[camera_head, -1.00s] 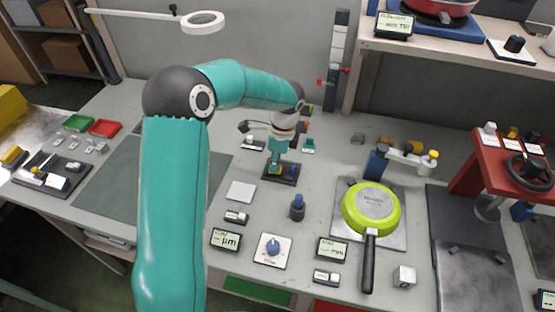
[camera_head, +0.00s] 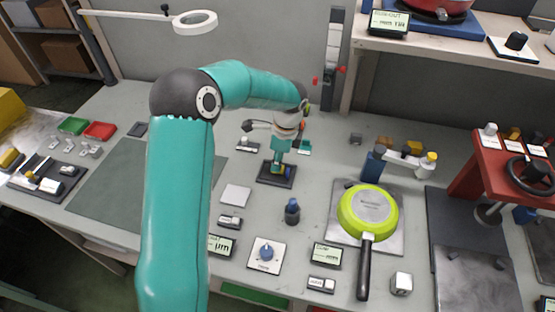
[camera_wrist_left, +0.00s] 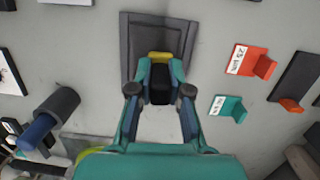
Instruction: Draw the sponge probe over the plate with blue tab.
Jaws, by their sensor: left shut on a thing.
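My left gripper (camera_head: 279,166) is shut on the sponge probe at the back middle of the bench. In the left wrist view the gripper (camera_wrist_left: 160,90) has a dark body between its fingers and a yellow strip (camera_wrist_left: 160,57), which looks like the sponge, just beyond them. Under it lies a dark plate (camera_wrist_left: 135,30), also seen in the head view (camera_head: 265,178). A small blue piece (camera_head: 289,169) shows at its right side; it looks like the blue tab, partly hidden by the gripper. Whether the sponge touches the plate I cannot tell. My right gripper is out of view.
A red plate (camera_wrist_left: 242,60) and a teal plate (camera_wrist_left: 225,108) lie close by. A green pan (camera_head: 350,213) lies at right. The dark mat (camera_head: 115,190) at left is clear.

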